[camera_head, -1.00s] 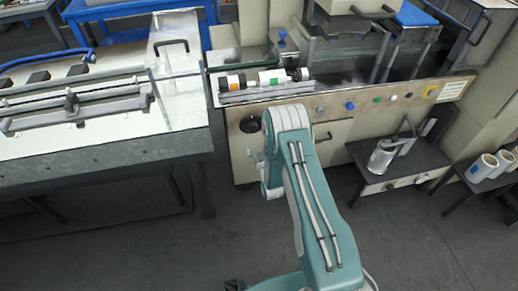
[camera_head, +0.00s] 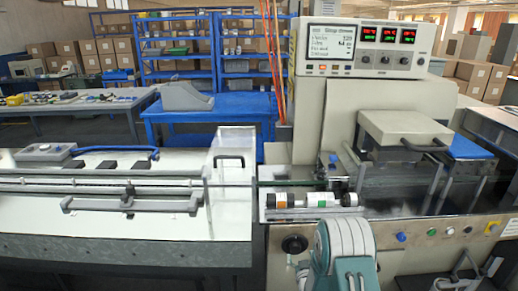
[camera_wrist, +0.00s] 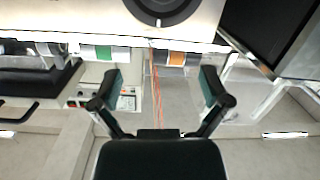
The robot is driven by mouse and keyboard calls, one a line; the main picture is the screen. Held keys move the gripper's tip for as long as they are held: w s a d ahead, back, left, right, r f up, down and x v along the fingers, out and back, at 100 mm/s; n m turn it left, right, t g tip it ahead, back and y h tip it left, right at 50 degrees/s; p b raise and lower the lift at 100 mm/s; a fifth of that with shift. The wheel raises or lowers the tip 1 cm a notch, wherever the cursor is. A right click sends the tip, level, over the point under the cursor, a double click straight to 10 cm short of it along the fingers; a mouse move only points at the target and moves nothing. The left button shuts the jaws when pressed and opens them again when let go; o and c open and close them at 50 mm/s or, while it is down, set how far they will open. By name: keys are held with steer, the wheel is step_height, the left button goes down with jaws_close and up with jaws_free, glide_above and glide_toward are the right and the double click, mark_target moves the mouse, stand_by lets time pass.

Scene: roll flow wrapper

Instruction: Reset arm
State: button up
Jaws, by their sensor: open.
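My teal and grey arm (camera_head: 345,250) rises at the bottom of the head view, in front of the wrapper machine's control panel. My gripper (camera_wrist: 160,88) shows in the wrist view with its two dark fingers spread and nothing between them. The head view does not show the fingers. Beyond the fingertips, the wrist view shows the machine's front with a green-banded roll part (camera_wrist: 105,54), an orange-banded part (camera_wrist: 172,58) and a round black knob (camera_wrist: 160,8). The fingers appear apart from these.
The wrapper machine (camera_head: 430,215) has a white roller with coloured bands (camera_head: 310,200) on its ledge and a display box (camera_head: 362,47) above. A long white conveyor table (camera_head: 130,225) stands at left. Blue shelves (camera_head: 180,50) and a blue table (camera_head: 208,120) are behind.

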step_height(320, 180, up, 14)
steer(key=g, duration=0.3)
steer(key=s+r+m+g, duration=0.1)
steer(key=s+r+g, duration=0.1)
steer(key=s+r, duration=0.75)
steer(key=s+r+g, duration=0.3)
steer(key=s+r, duration=0.1)
steer(key=s, duration=1.1)
steer(key=s+r+m+g, duration=0.1)
steer(key=s+r+g, duration=0.2)
steer(key=s, duration=1.2)
steer(key=shift+r+h, duration=0.3)
steer(key=shift+r, duration=0.2)
steer(key=shift+w, duration=0.1)
